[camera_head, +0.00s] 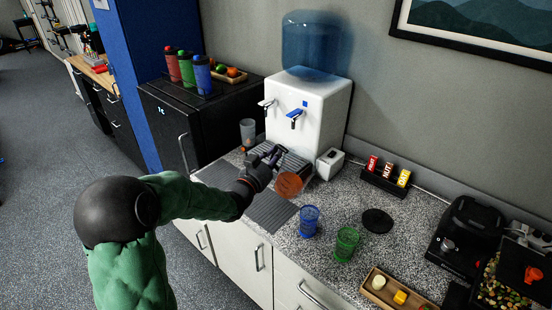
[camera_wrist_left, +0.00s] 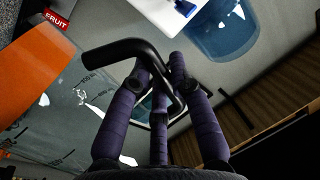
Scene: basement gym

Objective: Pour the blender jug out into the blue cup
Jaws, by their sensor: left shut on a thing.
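My left gripper (camera_head: 272,158) is over the counter in front of the water dispenser. In the left wrist view its purple fingers (camera_wrist_left: 160,85) are shut around the black handle (camera_wrist_left: 125,52) of the blender jug. The clear jug wall with measuring marks (camera_wrist_left: 85,105) and orange contents (camera_wrist_left: 30,75) show there. In the head view the orange of the jug (camera_head: 289,184) shows just right of the gripper. How far the jug is tilted I cannot tell. The blue cup (camera_head: 309,220) stands upright on the counter, apart from the jug, nearer the front. My right gripper is out of view.
A green cup (camera_head: 346,243) stands right of the blue cup, with a black disc (camera_head: 377,220) behind. The dispenser (camera_head: 305,105), a clear cup (camera_head: 248,130) and a snack rack (camera_head: 385,178) stand behind. A wooden tray (camera_head: 375,297) and black appliance (camera_head: 465,240) are at right.

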